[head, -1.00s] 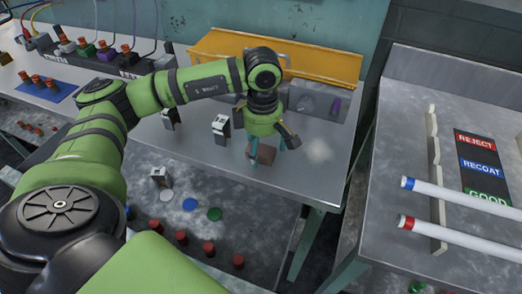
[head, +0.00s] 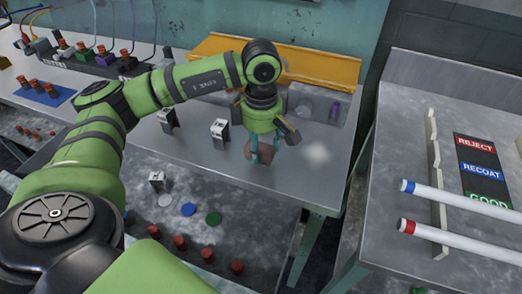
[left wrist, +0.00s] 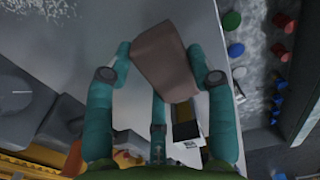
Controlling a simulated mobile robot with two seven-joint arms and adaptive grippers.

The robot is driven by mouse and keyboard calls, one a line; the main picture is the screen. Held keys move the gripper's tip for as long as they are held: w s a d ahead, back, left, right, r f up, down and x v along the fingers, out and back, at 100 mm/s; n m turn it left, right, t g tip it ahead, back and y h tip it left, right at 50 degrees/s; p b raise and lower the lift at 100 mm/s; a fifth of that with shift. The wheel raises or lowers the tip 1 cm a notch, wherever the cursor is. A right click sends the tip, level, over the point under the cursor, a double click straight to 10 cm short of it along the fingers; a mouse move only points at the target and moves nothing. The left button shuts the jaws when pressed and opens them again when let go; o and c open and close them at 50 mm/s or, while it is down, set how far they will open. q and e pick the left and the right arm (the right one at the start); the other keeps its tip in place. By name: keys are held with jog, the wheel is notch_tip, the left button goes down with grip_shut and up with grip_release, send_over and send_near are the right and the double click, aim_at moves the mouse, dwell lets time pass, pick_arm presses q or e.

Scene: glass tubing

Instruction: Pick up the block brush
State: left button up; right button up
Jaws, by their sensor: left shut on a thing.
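The block brush is a dull brown block (head: 264,156) at the tips of my left gripper (head: 267,151), over the grey metal bench. In the left wrist view the brown block (left wrist: 162,60) sits between the teal fingers, slightly tilted. My left gripper is shut on it, with a finger at each side. The fingers hide part of the block in the head view, and I cannot tell whether it still touches the bench. My right gripper is not in view.
Small clamp-like holders (head: 219,133) stand on the bench left of the gripper. A yellow tray (head: 318,68) and grey boxes are behind it. A side table holds two white tubes (head: 465,199) on a rack.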

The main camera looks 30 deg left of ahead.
pick_arm(q)
jog(key=shift+r, duration=0.95)
jog(key=s+d+r+b, duration=0.1)
jog(key=s+d+r, duration=0.5)
jog(key=s, duration=0.3)
jog(key=shift+s+d+r+b, duration=0.3)
jog(key=shift+s+r+b, duration=0.1)
jog(key=shift+r, duration=0.1)
